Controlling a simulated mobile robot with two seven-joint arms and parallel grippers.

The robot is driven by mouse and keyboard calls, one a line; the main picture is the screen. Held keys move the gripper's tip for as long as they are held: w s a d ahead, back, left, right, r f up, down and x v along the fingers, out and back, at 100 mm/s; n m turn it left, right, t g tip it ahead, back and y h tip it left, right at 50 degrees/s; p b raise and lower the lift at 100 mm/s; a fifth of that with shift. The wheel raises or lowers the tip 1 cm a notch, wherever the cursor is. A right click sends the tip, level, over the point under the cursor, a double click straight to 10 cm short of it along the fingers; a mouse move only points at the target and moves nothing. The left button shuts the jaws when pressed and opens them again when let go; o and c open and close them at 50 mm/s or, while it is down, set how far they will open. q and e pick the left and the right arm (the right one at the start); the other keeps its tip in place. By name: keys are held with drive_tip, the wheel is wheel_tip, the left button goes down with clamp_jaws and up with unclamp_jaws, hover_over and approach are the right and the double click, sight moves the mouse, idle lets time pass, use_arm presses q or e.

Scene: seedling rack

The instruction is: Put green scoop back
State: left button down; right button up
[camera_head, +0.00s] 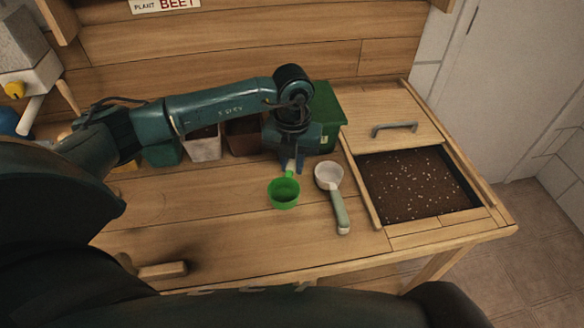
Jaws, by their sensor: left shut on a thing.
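The green scoop (284,194) is at the middle of the wooden bench, its round cup facing the camera and its handle pointing away toward the back. My left gripper (291,167) reaches down over it from behind and is shut on the scoop's handle. I cannot tell whether the cup touches the bench or hangs just above it. My right gripper is not in view.
A white scoop with a grey-green handle (340,212) lies just right of the green one. A soil bin (412,184) with a sliding lid (388,112) is at the right. Pots (204,146) and a green box (328,105) stand behind. The front bench is mostly clear.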

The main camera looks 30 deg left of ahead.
sight(292, 171)
use_arm(q)
drive_tip(key=shift+w+a+f, duration=0.1)
drive_tip(key=shift+f, duration=0.25)
wheel_tip(292, 171, down, 2)
drive_tip(key=shift+f+p, duration=0.15)
drive_tip(key=shift+p, duration=0.3)
drive_tip(key=shift+f, duration=0.5)
drive_tip(key=c, duration=1.3)
unclamp_jaws()
drive_tip(key=shift+r, duration=0.1)
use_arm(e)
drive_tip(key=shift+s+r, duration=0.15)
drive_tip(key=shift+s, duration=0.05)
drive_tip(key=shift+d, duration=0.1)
